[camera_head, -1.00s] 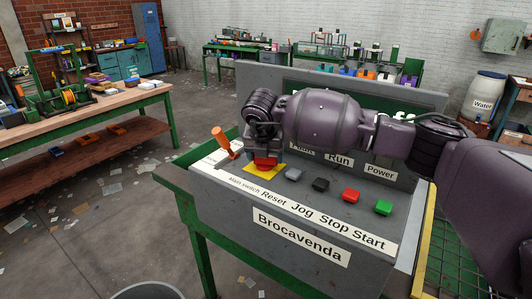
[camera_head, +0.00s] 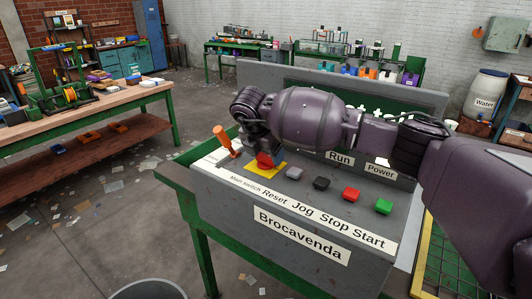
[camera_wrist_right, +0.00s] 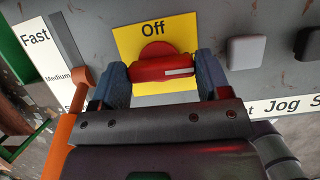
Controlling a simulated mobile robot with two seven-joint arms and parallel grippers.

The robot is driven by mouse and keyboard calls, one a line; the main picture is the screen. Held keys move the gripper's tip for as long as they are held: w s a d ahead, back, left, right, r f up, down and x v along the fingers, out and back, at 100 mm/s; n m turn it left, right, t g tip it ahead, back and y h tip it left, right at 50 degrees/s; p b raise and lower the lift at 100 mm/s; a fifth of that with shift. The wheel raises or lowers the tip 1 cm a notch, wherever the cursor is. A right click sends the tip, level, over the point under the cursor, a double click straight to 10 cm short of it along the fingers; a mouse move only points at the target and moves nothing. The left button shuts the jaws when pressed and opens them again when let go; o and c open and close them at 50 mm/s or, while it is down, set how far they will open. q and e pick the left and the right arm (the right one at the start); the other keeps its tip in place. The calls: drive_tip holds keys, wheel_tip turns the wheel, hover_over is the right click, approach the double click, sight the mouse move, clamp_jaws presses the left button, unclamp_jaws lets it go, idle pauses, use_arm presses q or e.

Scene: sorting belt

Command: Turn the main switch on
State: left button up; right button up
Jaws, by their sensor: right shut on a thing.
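The main switch (camera_head: 265,160) is a red knob on a yellow plate (camera_wrist_right: 185,27) at the left end of the grey control panel. In the right wrist view the red knob (camera_wrist_right: 150,70) has a bar lying crosswise, with a white mark pointing right. The word "Off" shows on the plate above it. My right gripper (camera_wrist_right: 163,72) is shut on the knob, one dark finger on each side. In the head view the right gripper (camera_head: 262,148) comes down on the switch from above and partly hides it. My left gripper is not in view.
Grey (camera_head: 294,173), black (camera_head: 321,183), red (camera_head: 351,194) and green (camera_head: 384,206) buttons run rightward along the panel. An orange lever (camera_head: 222,138) stands close left of my right gripper, and shows beside it in the wrist view (camera_wrist_right: 66,125).

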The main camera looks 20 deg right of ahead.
drive_tip(key=shift+f, duration=0.1)
drive_tip(key=o, duration=0.9)
drive_tip(key=v, duration=1.1)
